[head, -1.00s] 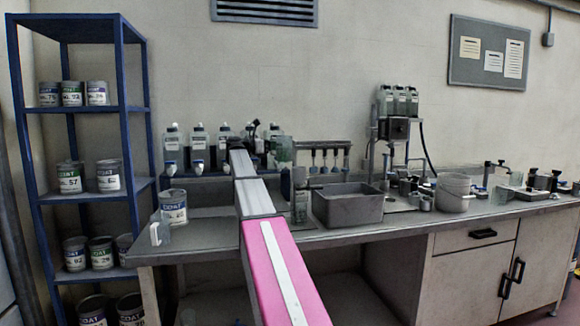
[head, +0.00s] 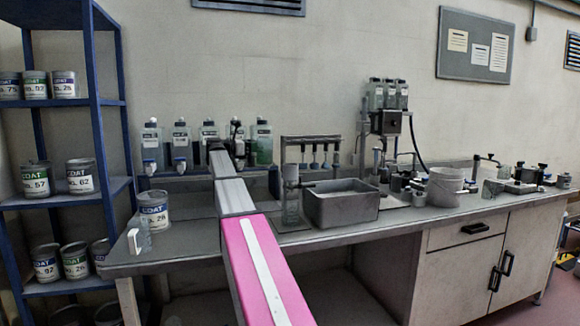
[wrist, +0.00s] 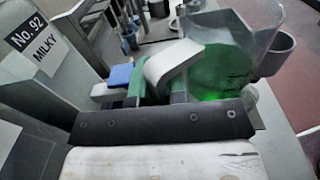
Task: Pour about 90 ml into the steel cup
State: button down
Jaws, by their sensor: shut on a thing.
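In the wrist view my gripper (wrist: 157,90) has its green fingers shut on the white handle (wrist: 172,62) of a clear jug. The jug (wrist: 240,35) holds green liquid and is to the right of the fingers. A plain grey cup (wrist: 280,48) shows just beyond the jug, partly hidden by it; it may be the steel cup. I cannot see into it. In the head view my arm reaches toward the back of the bench, and the fingers are hidden or too small to make out. Green shows right of the arm's end, in front of or in the last bottle there.
A row of bottles (head: 152,145) stands at the back of the bench (head: 185,250). A bottle labelled No. 92 Milky (wrist: 40,55) is close left of my gripper. A grey basin (head: 340,208), a pail (head: 445,188) and a paint can (head: 154,212) stand on the bench. A blue shelf (head: 100,130) is left.

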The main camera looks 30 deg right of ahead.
aim_at(270, 140)
jog(key=shift+s+d+r+m+t+y, duration=0.1)
jog(key=shift+s+d+m+t+y, duration=0.25)
jog(key=shift+s+m+y, duration=0.4)
jog(key=shift+s+d+r+m+t+y, duration=0.1)
jog(key=shift+s+d+m+t+y, duration=0.3)
jog(key=shift+s+m, duration=0.6)
jog(key=shift+s+d+r+m+t+y, duration=0.1)
jog(key=shift+s+d+m+t+y, duration=0.2)
jog(key=shift+s+m+y, duration=0.55)
jog(key=shift+s+d+r+m+t+p, duration=0.1)
jog(key=shift+s+r+m+t+p, duration=0.35)
jog(key=shift+r, duration=0.25)
jog(key=shift+s+d+r+m+t+y+p, duration=0.15)
jog(key=shift+s+r+m+t+y+p, duration=0.25)
jog(key=shift+r, duration=0.25)
jog(key=shift+s+d+r+m+t+y+p, duration=0.15)
jog(key=shift+s+r+m+t+p, duration=0.1)
jog(key=shift+s+r+m+t, duration=0.15)
jog(key=shift+s+d+r+m+t+y+p, duration=0.15)
jog(key=shift+r+m+t+p, duration=0.1)
jog(key=shift+r, duration=0.2)
jog(key=shift+s+r, duration=0.1)
jog(key=shift+s, duration=0.3)
jog(key=shift+s+r+p, duration=0.1)
jog(key=shift+s+p, duration=0.15)
jog(key=shift+p, duration=0.05)
